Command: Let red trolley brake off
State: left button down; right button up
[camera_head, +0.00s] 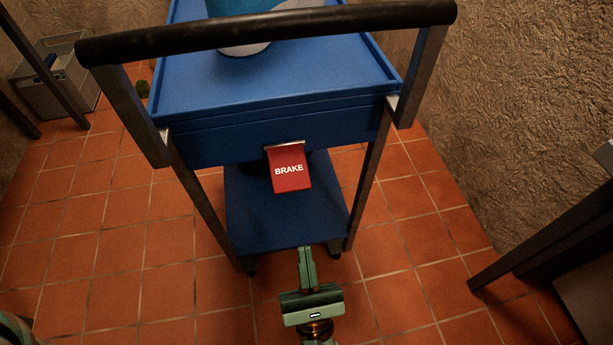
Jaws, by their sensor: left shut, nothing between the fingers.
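A blue trolley (280,80) with a black push handle (270,30) stands in front of me. A red brake flap (288,178) marked "BRAKE" hangs from the edge of its top tray, tilted toward me. My left gripper (306,250) is green and sits below the flap, near the front edge of the trolley's lower shelf (250,225). Its fingers are shut and empty. A gap shows between the fingertips and the flap; whether they touch the lower shelf I cannot tell. My right gripper is out of view.
A blue and white container (244,48) stands on the trolley's top tray. A grey crate (50,85) stands on the floor at the far left. A dark-legged table or bench (560,240) is at the right. Tiled floor (120,280) is free on both sides.

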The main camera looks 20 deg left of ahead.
aim_at(289, 167)
pick_arm(q)
jog(key=shift+w+a+n+g+y, duration=0.15)
jog(key=shift+w+n+g+y, duration=0.1)
jog(key=shift+n+g+y, duration=0.4)
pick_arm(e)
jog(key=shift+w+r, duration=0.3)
